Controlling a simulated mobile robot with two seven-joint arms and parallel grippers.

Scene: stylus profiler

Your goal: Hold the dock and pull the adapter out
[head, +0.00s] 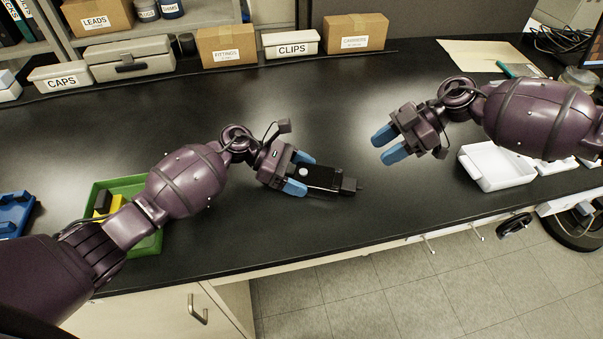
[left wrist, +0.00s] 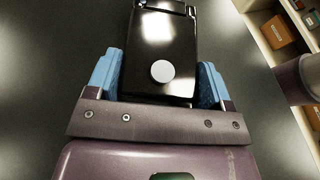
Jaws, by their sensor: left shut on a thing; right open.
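The dock (head: 323,180) is a flat black block with a round light button, lying on or just above the dark bench. My left gripper (head: 299,177) has its blue fingers shut on the dock's sides. In the left wrist view the dock (left wrist: 167,50) sits between both blue fingers of my left gripper (left wrist: 165,82). The adapter (head: 349,185) is a small dark piece at the dock's right end, with a short tip pointing right. It is joined to the dock as far as I can tell. My right gripper (head: 385,146) is open and empty, above and right of the adapter.
A white tray (head: 497,168) stands at the right near the front edge. A green tray (head: 153,243) with yellow and black pieces is at the left, partly behind my left arm. Labelled boxes (head: 226,46) line the back. The bench around the dock is clear.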

